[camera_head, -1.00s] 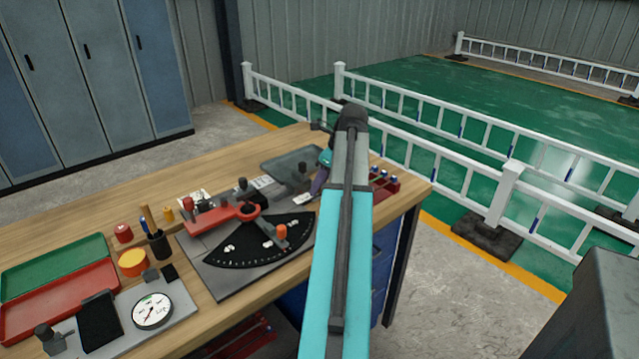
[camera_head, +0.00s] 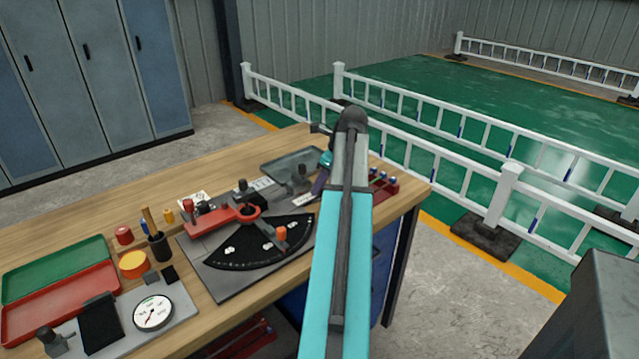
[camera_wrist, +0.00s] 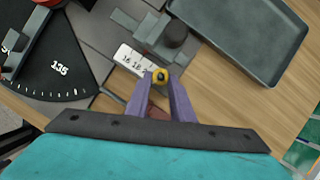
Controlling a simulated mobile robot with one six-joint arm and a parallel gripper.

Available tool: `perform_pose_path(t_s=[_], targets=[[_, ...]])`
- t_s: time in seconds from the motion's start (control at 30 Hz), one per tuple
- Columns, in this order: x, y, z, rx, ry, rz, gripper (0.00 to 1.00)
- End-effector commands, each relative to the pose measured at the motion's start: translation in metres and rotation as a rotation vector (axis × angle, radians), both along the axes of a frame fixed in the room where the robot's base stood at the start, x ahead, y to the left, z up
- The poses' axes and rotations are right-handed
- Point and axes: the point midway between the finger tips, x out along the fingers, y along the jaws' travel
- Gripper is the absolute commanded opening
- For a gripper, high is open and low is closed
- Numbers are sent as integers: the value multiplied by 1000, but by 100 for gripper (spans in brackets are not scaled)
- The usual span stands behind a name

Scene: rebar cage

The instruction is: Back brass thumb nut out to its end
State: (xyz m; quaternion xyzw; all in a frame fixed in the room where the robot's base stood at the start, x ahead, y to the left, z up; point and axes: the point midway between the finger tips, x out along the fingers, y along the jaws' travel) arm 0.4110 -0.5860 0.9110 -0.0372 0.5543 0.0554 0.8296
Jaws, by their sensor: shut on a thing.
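A white numbered scale (camera_wrist: 130,60) lies just left of the nut. A grey block with a dark round knob (camera_wrist: 174,34) stands just beyond it. In the head view my gripper (camera_head: 321,181) is partly hidden by my arm, and the nut cannot be made out.
A grey tray (camera_wrist: 275,70) lies to the right of the nut in the wrist view. A black protractor plate (camera_head: 232,261) with a red arm (camera_head: 208,221) is to the left. Red and green trays and a dial gauge (camera_head: 153,313) occupy the bench's left end. A red rack (camera_head: 391,187) stands near the right edge.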

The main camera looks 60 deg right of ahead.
Motion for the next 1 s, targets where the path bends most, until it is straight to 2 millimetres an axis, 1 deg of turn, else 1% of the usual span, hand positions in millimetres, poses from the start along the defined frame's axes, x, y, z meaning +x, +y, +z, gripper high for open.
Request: perform_pose_path(t_s=[0.03,0.3,0.7,1.0], targets=[[0,-1,3,2,0,19,0],[1,-4,5,3,-1,173,0],[3,-6,3,1,-1,420,0],[4,-6,1,0,-1,494,0]])
